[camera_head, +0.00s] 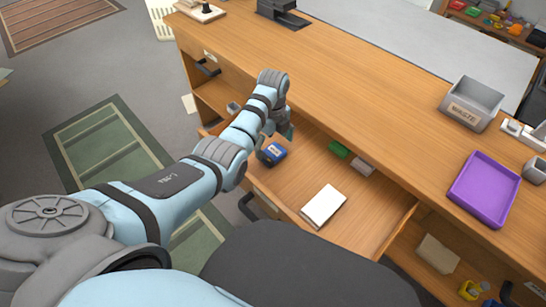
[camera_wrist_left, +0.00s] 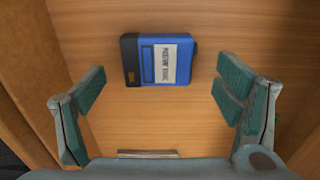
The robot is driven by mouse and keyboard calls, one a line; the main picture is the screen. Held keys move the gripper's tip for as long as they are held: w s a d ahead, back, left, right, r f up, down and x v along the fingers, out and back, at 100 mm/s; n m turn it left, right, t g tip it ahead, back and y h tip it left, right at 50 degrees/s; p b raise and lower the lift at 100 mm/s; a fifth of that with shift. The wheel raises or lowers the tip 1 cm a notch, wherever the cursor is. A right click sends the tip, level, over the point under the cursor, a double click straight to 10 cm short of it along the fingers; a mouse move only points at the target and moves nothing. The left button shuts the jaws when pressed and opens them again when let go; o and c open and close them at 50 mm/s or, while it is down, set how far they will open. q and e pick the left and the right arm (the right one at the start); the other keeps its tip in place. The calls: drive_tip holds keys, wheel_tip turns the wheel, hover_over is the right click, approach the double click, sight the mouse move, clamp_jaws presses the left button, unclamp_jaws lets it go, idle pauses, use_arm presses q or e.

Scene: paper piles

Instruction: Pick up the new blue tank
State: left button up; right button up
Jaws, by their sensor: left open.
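The blue tank (camera_head: 271,153) lies in the open wooden drawer (camera_head: 300,173), near its left end. It is a blue box with a black end. In the left wrist view the tank (camera_wrist_left: 158,60) has a white label and lies flat on the wood, ahead of the fingertips. My left gripper (camera_head: 287,130) is over the drawer, close to the tank. In the left wrist view its fingers (camera_wrist_left: 160,88) are spread wide with nothing between them. My right gripper is not in view.
In the drawer are a white pad (camera_head: 323,206), a green block (camera_head: 340,150) and a pinkish block (camera_head: 362,168). On the counter above stand a grey waste bin (camera_head: 471,104) and a purple tray (camera_head: 485,187). The drawer walls surround the tank.

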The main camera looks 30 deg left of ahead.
sight(272, 152)
use_arm(q)
wheel_tip(272, 152, down, 2)
drive_tip(key=shift+s+f+b, duration=0.15)
drive_tip(key=shift+f+b, duration=0.1)
drive_tip(key=shift+b, duration=0.25)
drive_tip(key=shift+f, duration=0.3)
drive_tip(key=shift+r, duration=0.1)
drive_tip(key=c, duration=1.2)
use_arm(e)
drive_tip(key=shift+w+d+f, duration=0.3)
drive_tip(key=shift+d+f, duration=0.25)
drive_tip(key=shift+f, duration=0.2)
use_arm(q)
drive_tip(key=shift+c, duration=0.2)
wheel_tip(272, 152, up, 20)
drive_tip(key=p, duration=1)
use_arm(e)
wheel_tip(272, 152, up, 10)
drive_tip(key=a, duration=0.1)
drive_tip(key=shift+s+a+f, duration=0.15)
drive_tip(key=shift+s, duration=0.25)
